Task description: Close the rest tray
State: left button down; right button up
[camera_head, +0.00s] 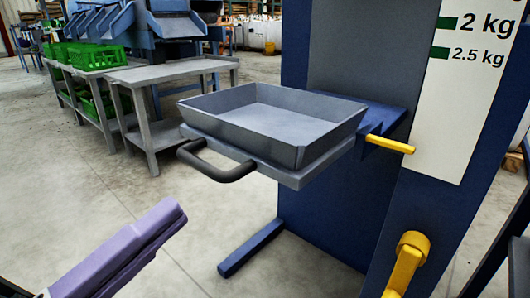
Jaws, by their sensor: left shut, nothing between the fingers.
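The rest tray (190,131) is a flat grey slab that sticks out to the left from a blue machine column (330,215). A dark curved handle (232,173) is fixed to its near left edge. A shallow grey open pan (312,134) sits on the tray and looks empty. My left gripper (174,214) has pale purple fingers and is at the lower left. It is shut and empty, below and to the left of the handle in the picture, and apart from it. My right gripper is not in view.
A yellow pointer (390,144) sticks out beside the white weight scale (460,95). A yellow lever (405,265) is on the column below. A blue foot bar (250,248) lies on the floor. Grey tables (170,72) with green crates (97,58) stand behind. The floor between is clear.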

aim_at(264, 135)
pick_arm(q)
jog(key=b+x, duration=0.2)
jog(key=x, duration=0.8)
jog(key=shift+w+d, duration=0.1)
jog(key=shift+d, duration=0.05)
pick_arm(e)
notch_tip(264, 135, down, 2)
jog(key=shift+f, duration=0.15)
